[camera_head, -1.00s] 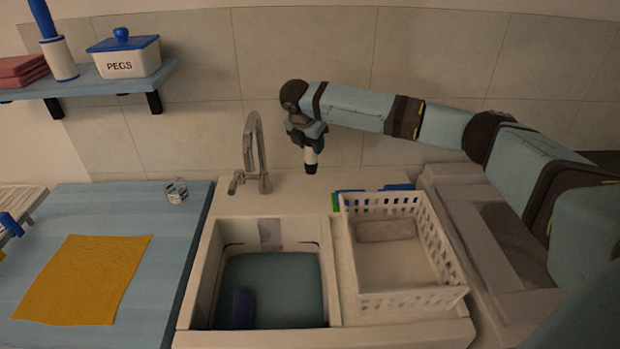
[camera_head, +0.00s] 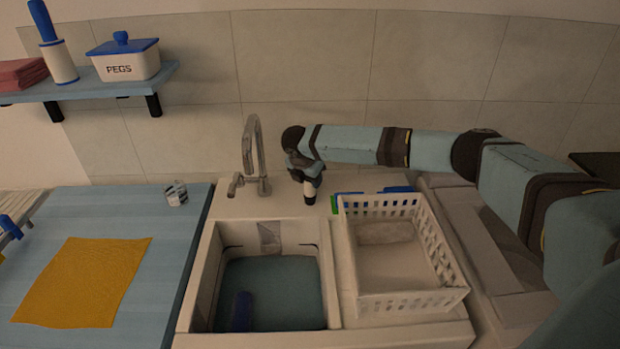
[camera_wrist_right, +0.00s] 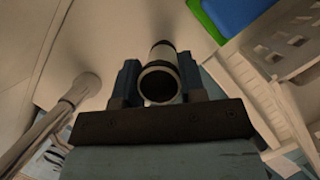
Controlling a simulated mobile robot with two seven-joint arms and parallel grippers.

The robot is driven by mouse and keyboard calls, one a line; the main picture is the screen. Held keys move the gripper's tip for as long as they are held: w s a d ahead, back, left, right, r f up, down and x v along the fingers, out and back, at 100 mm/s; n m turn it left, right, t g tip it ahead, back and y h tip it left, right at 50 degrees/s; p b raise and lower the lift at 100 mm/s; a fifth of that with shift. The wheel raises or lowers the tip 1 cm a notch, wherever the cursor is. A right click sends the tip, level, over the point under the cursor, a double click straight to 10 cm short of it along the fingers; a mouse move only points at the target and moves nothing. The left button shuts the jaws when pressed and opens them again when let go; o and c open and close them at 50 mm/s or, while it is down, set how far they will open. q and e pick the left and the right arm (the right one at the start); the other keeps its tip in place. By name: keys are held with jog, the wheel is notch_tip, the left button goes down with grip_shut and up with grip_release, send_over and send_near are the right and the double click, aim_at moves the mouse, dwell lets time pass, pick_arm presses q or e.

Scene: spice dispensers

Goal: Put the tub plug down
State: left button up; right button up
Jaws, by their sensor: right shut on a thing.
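My right gripper (camera_head: 306,178) is low over the back ledge of the sink (camera_head: 284,207), to the right of the tap. It is shut on the tub plug (camera_head: 309,194), a small upright cylinder with a pale body and a dark lower end. In the right wrist view, the tub plug (camera_wrist_right: 160,78) sits between the two fingers of my right gripper (camera_wrist_right: 157,82), its dark round end facing the camera. I cannot tell whether the plug touches the ledge. My left gripper is not in view.
The tap (camera_head: 252,155) stands just left of the gripper. A white basket (camera_head: 410,301) stands to the right, with green and blue items behind it. The basin (camera_head: 275,280) holds water and a dark blue object. The ledge between tap and basket is otherwise clear.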

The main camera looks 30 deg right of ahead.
jog(key=shift+f, duration=0.1)
jog(key=o, duration=1)
jog(key=v, duration=1.2)
jog(key=shift+a, duration=0.1)
